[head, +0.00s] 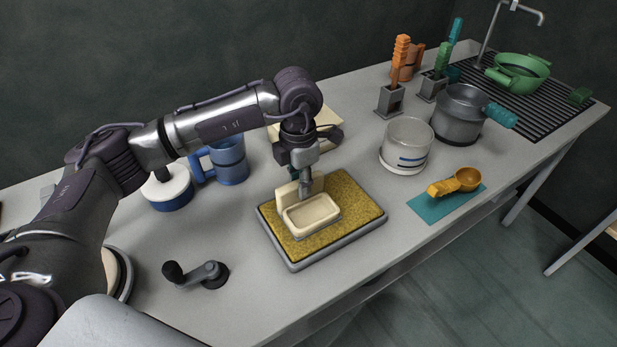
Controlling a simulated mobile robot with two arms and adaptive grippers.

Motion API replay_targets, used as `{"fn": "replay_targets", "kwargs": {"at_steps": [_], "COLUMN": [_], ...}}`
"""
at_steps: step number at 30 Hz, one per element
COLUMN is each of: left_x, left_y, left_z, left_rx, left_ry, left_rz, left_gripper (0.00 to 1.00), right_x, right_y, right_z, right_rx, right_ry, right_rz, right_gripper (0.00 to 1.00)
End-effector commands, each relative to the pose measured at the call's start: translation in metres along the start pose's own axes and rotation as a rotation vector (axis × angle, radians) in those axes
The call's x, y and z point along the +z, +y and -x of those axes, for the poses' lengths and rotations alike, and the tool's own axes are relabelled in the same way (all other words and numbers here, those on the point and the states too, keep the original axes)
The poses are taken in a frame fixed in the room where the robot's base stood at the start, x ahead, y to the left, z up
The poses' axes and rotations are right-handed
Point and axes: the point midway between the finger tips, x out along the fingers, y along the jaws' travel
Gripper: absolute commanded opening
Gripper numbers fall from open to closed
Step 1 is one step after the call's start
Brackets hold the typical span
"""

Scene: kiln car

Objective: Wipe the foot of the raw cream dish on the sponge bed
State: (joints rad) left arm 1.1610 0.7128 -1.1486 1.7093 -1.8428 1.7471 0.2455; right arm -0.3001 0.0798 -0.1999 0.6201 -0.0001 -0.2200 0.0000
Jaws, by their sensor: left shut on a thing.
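The cream dish (312,214) is a shallow rectangular tray with a taller upright piece at its back. It is over the sponge bed (352,197), a yellow-brown speckled pad in a grey frame at the middle of the table. The dish looks about level and low over the pad; I cannot tell whether its foot touches. My left gripper (304,191) comes down from above and is shut on the dish at its back side. The fingers and the upright piece hide part of the grip. The underside of the dish is hidden. My right gripper is not in view.
A blue mug (230,163) and a white-and-blue round item (168,190) stand at left. A dark crank handle (197,274) is in front.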

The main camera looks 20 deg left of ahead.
Motion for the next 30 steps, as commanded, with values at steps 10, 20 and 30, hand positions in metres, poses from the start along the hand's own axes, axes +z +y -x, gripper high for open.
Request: {"fn": "replay_targets", "kwargs": {"at_steps": [10,20,30], "left_x": [-0.013,-0.008,0.016], "left_y": [0.000,-0.001,-0.001], "left_z": [0.001,0.000,0.000], "left_rx": [0.000,0.000,0.000], "left_ry": [0.000,-0.002,-0.002], "left_rz": [0.000,-0.001,-0.001], "left_gripper": [0.00,0.00,0.00], "right_x": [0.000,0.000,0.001], "right_y": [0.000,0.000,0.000], "right_z": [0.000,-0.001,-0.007], "right_rx": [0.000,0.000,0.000], "right_ry": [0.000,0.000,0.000], "right_rz": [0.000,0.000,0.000], "right_gripper": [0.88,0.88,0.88]}}
